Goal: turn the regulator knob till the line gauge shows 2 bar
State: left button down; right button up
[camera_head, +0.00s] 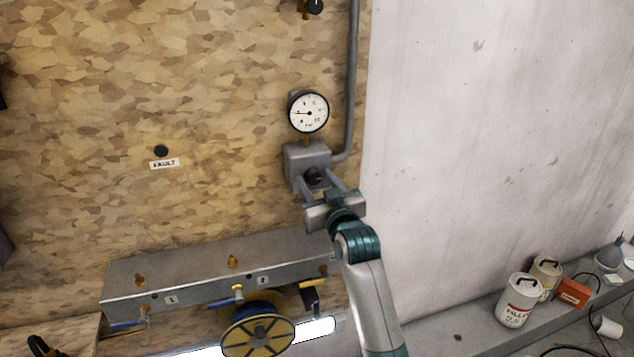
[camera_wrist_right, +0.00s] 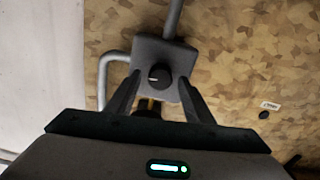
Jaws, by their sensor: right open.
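The regulator is a grey block (camera_head: 296,158) on the wooden board, with a black knob (camera_head: 314,176) on its front. The round white line gauge (camera_head: 309,112) stands above the block; its needle points left, and the numbers are too small to read. My right gripper (camera_head: 320,182) is open at the block, one finger on each side of the knob. In the right wrist view the knob (camera_wrist_right: 159,76) shows between the two open fingers (camera_wrist_right: 159,88), apart from both. My left gripper is not in view.
A grey pipe (camera_head: 352,80) runs up beside the gauge. Below is a metal manifold (camera_head: 200,270) with brass fittings and a yellow reel (camera_head: 258,333). A black button (camera_head: 161,151) sits above a FAULT label.

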jog(key=shift+b+v, duration=0.4)
jog(key=shift+v, duration=0.45)
jog(key=b+v, duration=0.4)
jog(key=v, duration=1.1)
jog(key=shift+s+b, duration=0.35)
